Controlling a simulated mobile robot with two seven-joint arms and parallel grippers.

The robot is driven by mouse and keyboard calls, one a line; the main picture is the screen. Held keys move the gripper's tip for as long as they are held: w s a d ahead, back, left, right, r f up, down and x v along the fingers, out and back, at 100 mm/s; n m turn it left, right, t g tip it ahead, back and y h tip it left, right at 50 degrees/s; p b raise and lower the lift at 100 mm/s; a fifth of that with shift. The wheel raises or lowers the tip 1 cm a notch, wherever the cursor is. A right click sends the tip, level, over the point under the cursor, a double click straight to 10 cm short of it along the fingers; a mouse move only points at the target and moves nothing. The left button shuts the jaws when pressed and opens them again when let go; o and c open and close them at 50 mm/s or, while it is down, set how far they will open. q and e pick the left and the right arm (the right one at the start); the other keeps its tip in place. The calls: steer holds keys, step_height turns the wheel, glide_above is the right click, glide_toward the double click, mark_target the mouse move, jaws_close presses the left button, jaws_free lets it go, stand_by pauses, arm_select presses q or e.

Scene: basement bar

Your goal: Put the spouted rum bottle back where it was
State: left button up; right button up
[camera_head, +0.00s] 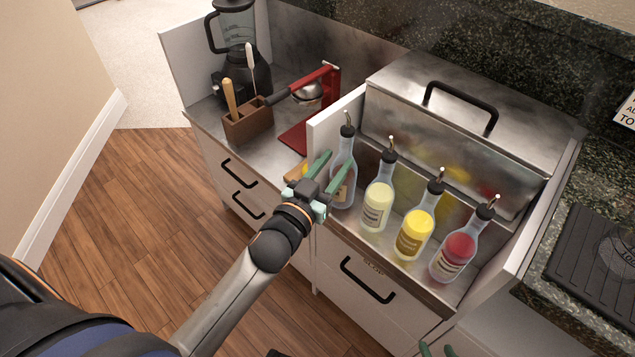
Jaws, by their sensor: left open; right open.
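Several spouted bottles stand upright in a row in the metal rail (408,290) at the front of the counter unit. The leftmost is a clear bottle (346,160) with a dark spout cap and a brownish label; it appears to be the rum bottle, though I cannot read its label. My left gripper (328,165) is open, its green fingers at this bottle's left and front, partly covering it. I cannot tell whether they touch it. My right gripper (436,349) only shows as green fingertips at the bottom edge, open and away from the bottles.
To the right stand a pale yellow bottle (378,200), a yellow bottle (416,225) and a red bottle (461,250). A lidded steel bin (470,125) is behind them. A white panel (330,123) is left of the rail. A wooden tool caddy (247,126), red press (328,95) and blender (236,60) stand further left.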

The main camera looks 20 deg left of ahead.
arm_select(q)
steer(key=s, duration=0.7)
steer(key=s+d+f+g, duration=0.1)
steer(key=s+f+g, duration=0.3)
steer(key=f, duration=0.6)
steer(key=s+d+f+m+g+h, duration=0.1)
steer(key=s+f+g, duration=0.3)
steer(key=s+f, duration=0.4)
step_height(320, 180, down, 2)
steer(key=shift+s+d+g, duration=0.15)
steer(key=shift+s+g, duration=0.2)
steer(key=shift+g, duration=0.05)
steer(key=shift+w+d, duration=0.1)
steer(key=shift+d, duration=0.05)
